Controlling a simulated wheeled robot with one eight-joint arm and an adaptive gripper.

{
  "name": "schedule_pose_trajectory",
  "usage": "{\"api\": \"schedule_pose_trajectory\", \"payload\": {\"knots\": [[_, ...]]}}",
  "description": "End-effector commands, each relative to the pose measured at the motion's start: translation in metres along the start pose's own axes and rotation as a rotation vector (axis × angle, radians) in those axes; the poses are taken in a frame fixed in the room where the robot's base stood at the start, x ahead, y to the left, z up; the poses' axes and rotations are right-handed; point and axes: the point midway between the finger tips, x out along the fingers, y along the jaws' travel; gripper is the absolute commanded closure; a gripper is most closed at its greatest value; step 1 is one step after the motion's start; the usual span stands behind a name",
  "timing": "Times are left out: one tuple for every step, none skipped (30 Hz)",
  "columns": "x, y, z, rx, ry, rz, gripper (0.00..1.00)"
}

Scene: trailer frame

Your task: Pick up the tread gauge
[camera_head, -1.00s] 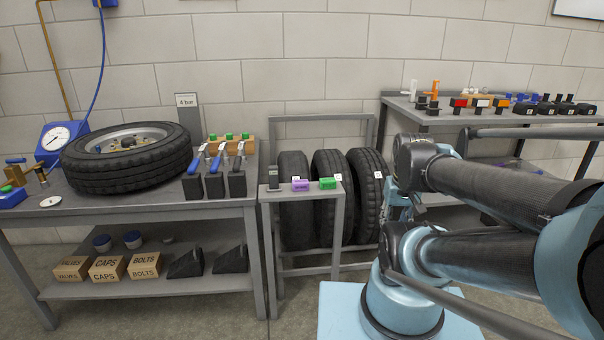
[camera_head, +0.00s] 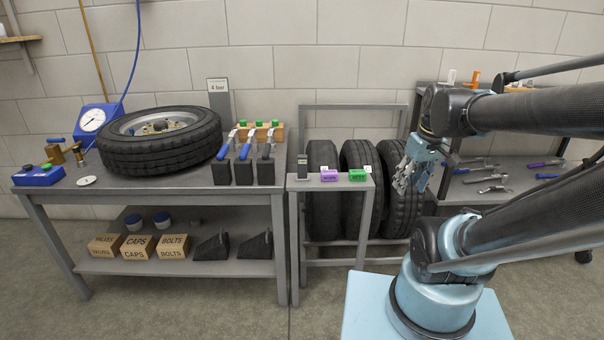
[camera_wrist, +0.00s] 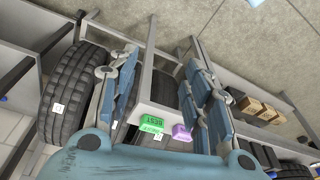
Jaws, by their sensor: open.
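A small grey upright device that looks like the tread gauge (camera_head: 303,166) stands at the left end of the narrow shelf (camera_head: 330,184) on the front of the tyre rack. A purple block (camera_head: 329,176) and a green block (camera_head: 358,175) sit to its right. My gripper (camera_head: 405,180) is in front of the right-hand tyre, to the right of the shelf, open and empty. In the wrist view its spread fingers (camera_wrist: 160,75) frame part of the rack, with the green block (camera_wrist: 140,132) and purple block (camera_wrist: 181,132) between them. I cannot make out the gauge there.
Three tyres (camera_head: 357,210) stand in the rack. The left bench (camera_head: 120,198) holds a lying wheel (camera_head: 160,140), blue-handled clamps (camera_head: 245,165) and a pressure gauge (camera_head: 95,120). A right shelf unit (camera_head: 480,190) holds tools. The floor in front of the left bench is clear.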

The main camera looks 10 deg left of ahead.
Motion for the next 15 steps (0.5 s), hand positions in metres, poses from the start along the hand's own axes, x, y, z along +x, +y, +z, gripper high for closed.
{"api": "schedule_pose_trajectory", "payload": {"knots": [[-0.006, -0.005, -0.018, -0.066, 0.001, -0.019, 0.55], [-0.009, -0.008, -0.027, -0.105, 0.002, -0.03, 0.55], [-0.012, -0.012, -0.04, -0.16, 0.004, -0.045, 0.55], [-0.015, -0.016, -0.05, -0.199, 0.006, -0.056, 0.55], [-0.017, -0.02, -0.06, -0.24, 0.008, -0.068, 0.55], [-0.019, -0.025, -0.073, -0.293, 0.011, -0.082, 0.55], [-0.021, -0.029, -0.083, -0.334, 0.013, -0.093, 0.55], [-0.022, -0.033, -0.093, -0.374, 0.016, -0.105, 0.55], [-0.024, -0.039, -0.106, -0.427, 0.02, -0.12, 0.55], [-0.025, -0.044, -0.116, -0.467, 0.023, -0.13, 0.55], [-0.026, -0.049, -0.125, -0.508, 0.027, -0.142, 0.55], [-0.027, -0.056, -0.138, -0.56, 0.032, -0.157, 0.55], [-0.027, -0.061, -0.148, -0.601, 0.036, -0.168, 0.55], [-0.027, -0.067, -0.158, -0.641, 0.04, -0.179, 0.55], [-0.028, -0.075, -0.17, -0.693, 0.046, -0.195, 0.55]]}}
